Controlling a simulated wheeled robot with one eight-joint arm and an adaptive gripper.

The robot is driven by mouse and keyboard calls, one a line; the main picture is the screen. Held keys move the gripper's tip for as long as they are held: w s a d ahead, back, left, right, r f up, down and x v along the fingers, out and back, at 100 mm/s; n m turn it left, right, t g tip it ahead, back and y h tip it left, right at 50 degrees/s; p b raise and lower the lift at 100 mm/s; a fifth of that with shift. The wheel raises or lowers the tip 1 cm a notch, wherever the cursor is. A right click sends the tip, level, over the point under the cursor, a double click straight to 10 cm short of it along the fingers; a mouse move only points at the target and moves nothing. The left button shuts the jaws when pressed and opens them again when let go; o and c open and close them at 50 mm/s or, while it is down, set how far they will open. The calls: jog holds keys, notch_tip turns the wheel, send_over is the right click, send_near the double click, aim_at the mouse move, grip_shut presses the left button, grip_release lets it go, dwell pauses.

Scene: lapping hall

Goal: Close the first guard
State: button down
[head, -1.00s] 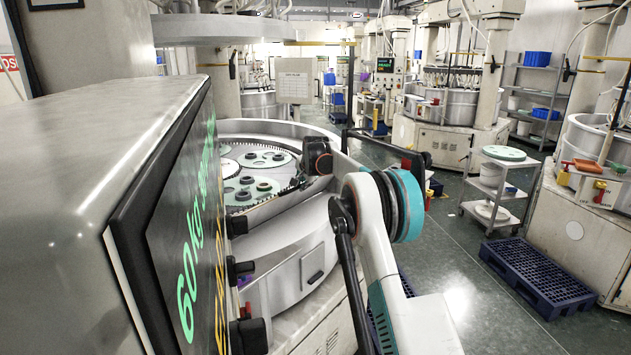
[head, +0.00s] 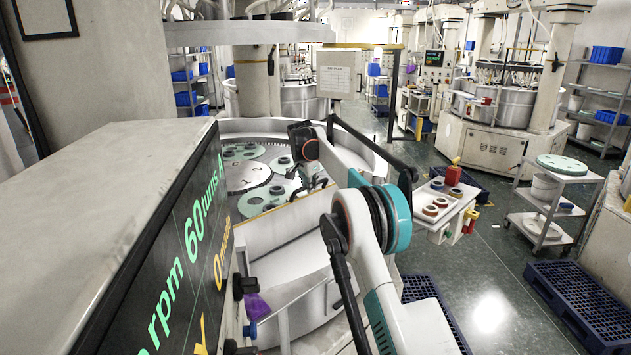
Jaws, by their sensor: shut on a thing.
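The lapping machine's bowl (head: 372,150) stands in the middle of the head view, with a toothed plate and pale green discs (head: 265,200) inside. A light grey guard panel (head: 285,228) with a thin yellow-brown top edge stands at its near side. My gripper (head: 316,182) is at the right part of that edge, beside the discs. Its fingers are small and dark here; they look shut at the panel's edge, but the exact contact is partly hidden. My arm covers the bowl's right side and part of the front.
A large console (head: 130,220) with a lit screen fills the near left. A small cart (head: 440,208) with rings and a red item stands right of my arm. Blue pallets (head: 580,300) lie on the floor at right. Open floor lies between.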

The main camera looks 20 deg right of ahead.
jog(key=shift+w+a+r, duration=0.1)
jog(key=shift+w+a, duration=0.2)
jog(key=shift+a, duration=0.15)
jog(key=c, duration=1.7)
grip_release()
jog(key=shift+o, duration=0.5)
jog(key=shift+w+a+f, duration=0.2)
jog(key=shift+w+f, duration=0.1)
jog(key=shift+w, duration=0.15)
jog(key=shift+s+d+r, duration=0.1)
jog(key=shift+s+d, duration=0.05)
jog(key=shift+r, duration=0.1)
jog(key=shift+s+r, duration=0.15)
jog(key=shift+r, duration=0.1)
jog(key=v, duration=1.1)
jog(key=shift+s, duration=0.2)
